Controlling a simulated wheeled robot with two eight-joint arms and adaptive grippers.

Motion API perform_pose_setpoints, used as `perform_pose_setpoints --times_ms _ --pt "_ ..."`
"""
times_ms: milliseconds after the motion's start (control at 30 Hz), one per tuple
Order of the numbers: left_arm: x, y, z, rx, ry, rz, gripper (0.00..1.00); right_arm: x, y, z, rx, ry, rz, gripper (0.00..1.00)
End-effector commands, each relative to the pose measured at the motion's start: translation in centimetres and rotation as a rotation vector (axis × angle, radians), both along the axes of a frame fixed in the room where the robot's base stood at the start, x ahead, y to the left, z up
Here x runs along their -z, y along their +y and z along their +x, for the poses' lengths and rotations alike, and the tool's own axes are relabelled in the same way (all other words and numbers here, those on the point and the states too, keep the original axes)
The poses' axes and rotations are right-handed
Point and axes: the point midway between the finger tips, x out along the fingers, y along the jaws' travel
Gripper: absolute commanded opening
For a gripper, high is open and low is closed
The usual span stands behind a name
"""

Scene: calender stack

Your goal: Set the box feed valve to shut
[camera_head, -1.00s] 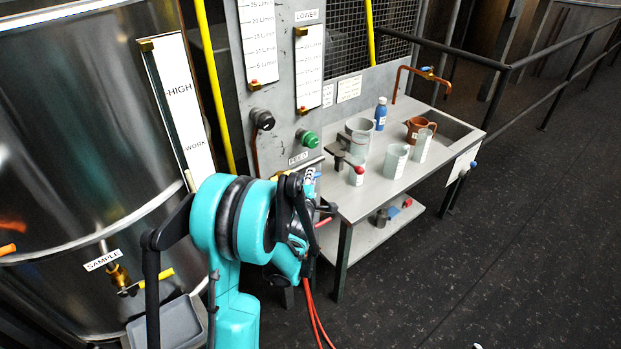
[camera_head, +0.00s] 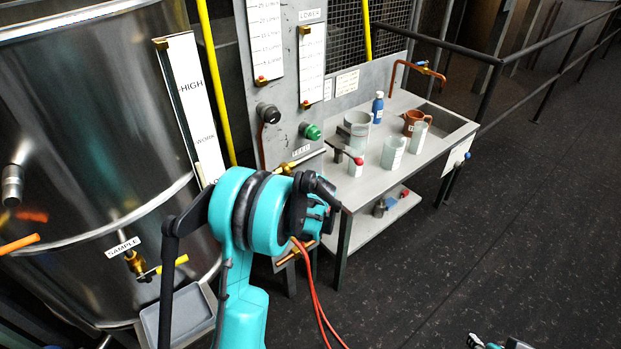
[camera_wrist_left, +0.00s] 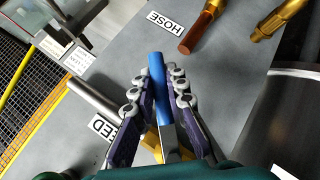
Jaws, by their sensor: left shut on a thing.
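The feed valve's blue handle (camera_wrist_left: 157,75) stands between the fingers of my left gripper (camera_wrist_left: 157,85) in the left wrist view. The fingers are shut on it, and its blue tip sticks out past them. Yellow metal (camera_wrist_left: 152,143) shows below, mostly hidden by the gripper. The FEED label (camera_wrist_left: 100,128) is partly covered there; it also shows on the panel in the head view (camera_head: 303,151). In the head view my left wrist hides the fingers and the handle. A small part of my right gripper (camera_head: 490,343) shows at the bottom edge; its fingers are not clear.
A HOSE label (camera_wrist_left: 173,22) and brass fittings (camera_wrist_left: 278,20) are near the handle. A grey bench (camera_head: 400,170) with beakers, a blue bottle (camera_head: 377,107) and a brown jug (camera_head: 412,122) stands to the right. A steel tank (camera_head: 90,150) fills the left. The floor at right is clear.

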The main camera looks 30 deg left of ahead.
Motion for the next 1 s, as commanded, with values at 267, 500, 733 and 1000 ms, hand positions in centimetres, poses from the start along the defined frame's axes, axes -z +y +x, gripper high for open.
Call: perform_pose_setpoints --times_ms 267,500,733,1000 --pt "1.2 0.6 -1.4 -0.001 0.244 0.101 0.0 -0.2 0.0 0.0 0.0 0.0 0.0 0.4" --pt "1.8 1.1 -2.8 -0.001 0.44 0.182 0.0 0.0 0.0 0.0 0.0 0.0 0.0 0.4" --pt "2.1 1.6 -3.9 -0.001 0.586 0.243 0.0 0.1 0.0 0.0 0.0 0.0 0.0 0.4" --pt "2.1 1.9 -4.7 0.0 0.684 0.283 0.0 0.3 0.0 0.0 0.0 0.0 0.0 0.4"
